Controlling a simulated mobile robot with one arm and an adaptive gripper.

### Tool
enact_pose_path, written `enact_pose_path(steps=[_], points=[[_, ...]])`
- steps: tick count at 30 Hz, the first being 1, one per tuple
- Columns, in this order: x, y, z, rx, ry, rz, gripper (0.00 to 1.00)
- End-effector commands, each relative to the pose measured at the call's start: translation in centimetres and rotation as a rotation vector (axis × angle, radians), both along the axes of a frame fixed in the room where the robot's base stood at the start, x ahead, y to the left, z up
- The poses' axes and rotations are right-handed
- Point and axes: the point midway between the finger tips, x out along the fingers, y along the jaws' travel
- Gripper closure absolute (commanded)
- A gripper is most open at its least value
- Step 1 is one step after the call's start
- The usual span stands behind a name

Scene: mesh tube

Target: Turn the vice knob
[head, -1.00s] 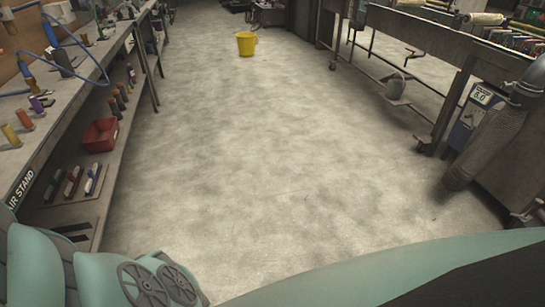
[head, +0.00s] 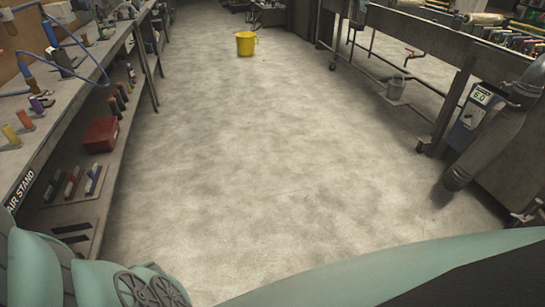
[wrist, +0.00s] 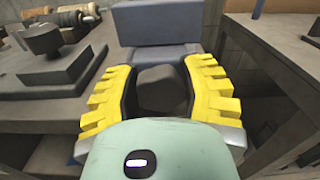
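In the wrist view my gripper (wrist: 160,68) has two yellow ridged fingers with dark inner pads, spread apart. A dark grey rounded knob (wrist: 162,90) lies between the fingers, with a narrow gap to the pads; contact is hard to make out. A blue-grey block (wrist: 158,42), which looks like the vice body, stands just behind the knob. The teal housing of my gripper covers the lower middle and hides what is below the knob. The head view shows neither the gripper nor the knob clearly.
A grey workbench (head: 60,110) with tools runs along the left, with a red bin (head: 101,135) on its lower shelf. A yellow bucket (head: 246,43) stands far off on the open floor. A machine with a hose (head: 490,150) is at the right. A dark flat fixture (wrist: 60,65) lies left of my gripper.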

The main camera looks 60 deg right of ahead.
Motion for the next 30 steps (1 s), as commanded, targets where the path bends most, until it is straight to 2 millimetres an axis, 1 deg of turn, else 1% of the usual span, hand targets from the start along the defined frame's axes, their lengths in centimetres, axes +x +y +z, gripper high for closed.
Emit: enact_pose_path(steps=[1, 6, 9, 14, 20, 30], points=[[0.04, -0.03, 0.0, 0.0, 0.0, -0.001, 0.68], [0.03, -0.03, -0.01, 0.0, 0.0, -0.001, 0.85], [0.02, -0.02, -0.01, 0.0, 0.0, -0.001, 0.94], [0.03, -0.03, -0.06, 0.007, 0.008, -0.001, 0.94], [0.1, -0.08, -0.17, 0.053, 0.062, -0.002, 0.94], [0.2, -0.16, -0.21, 0.206, 0.24, -0.002, 0.94]])
